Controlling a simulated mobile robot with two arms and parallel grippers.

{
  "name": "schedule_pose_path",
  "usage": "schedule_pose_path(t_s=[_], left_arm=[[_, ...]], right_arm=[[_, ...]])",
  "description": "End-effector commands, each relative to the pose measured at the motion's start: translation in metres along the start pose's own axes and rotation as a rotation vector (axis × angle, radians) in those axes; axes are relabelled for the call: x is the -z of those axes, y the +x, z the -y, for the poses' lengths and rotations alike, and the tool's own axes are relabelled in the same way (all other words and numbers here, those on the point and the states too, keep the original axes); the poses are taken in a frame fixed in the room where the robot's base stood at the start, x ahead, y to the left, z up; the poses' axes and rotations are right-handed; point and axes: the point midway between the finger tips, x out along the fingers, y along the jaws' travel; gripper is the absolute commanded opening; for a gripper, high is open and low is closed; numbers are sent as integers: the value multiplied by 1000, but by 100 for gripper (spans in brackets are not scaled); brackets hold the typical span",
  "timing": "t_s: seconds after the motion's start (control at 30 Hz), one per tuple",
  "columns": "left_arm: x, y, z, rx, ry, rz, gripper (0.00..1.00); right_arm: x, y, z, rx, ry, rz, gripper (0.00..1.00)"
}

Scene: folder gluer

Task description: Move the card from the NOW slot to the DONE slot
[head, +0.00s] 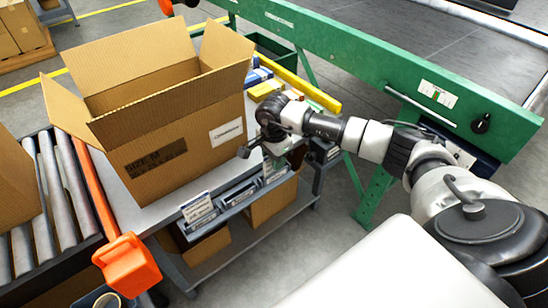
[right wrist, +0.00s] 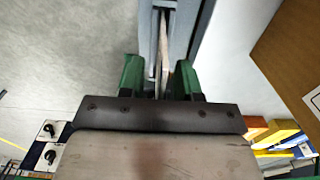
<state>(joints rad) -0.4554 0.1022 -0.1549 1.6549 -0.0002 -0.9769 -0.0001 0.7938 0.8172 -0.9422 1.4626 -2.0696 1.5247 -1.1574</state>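A grey card rack (head: 238,198) runs along the front edge of the grey table, with several label or card faces on it. A white printed card (head: 198,208) stands upright at its left end. My right gripper (head: 264,152) is at the rack's right end, beside the big carton. In the right wrist view its two green fingers (right wrist: 160,78) are apart, with a thin pale edge (right wrist: 162,55), seemingly a card seen edge-on, between them. Gaps show on both sides of it. The slot wording is too small to read. My left gripper is out of view.
A large open carton (head: 180,150) stands on the table (head: 150,216) close behind the rack. A roller conveyor (head: 45,190) and an orange box (head: 127,265) are at left. A green machine frame (head: 370,65) is at right. Cartons sit on the shelf below.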

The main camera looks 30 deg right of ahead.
Motion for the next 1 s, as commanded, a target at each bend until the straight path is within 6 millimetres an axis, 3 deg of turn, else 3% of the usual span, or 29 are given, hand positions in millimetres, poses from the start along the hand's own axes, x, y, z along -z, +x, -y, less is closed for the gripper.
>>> schedule_pose_path(t_s=[0.27,0.7,1.0], left_arm=[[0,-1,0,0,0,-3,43],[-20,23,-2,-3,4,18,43],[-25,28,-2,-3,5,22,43]], right_arm=[[0,-8,0,2,0,1,33],[0,-89,1,4,0,-1,33],[0,-108,0,0,0,-1,33]])
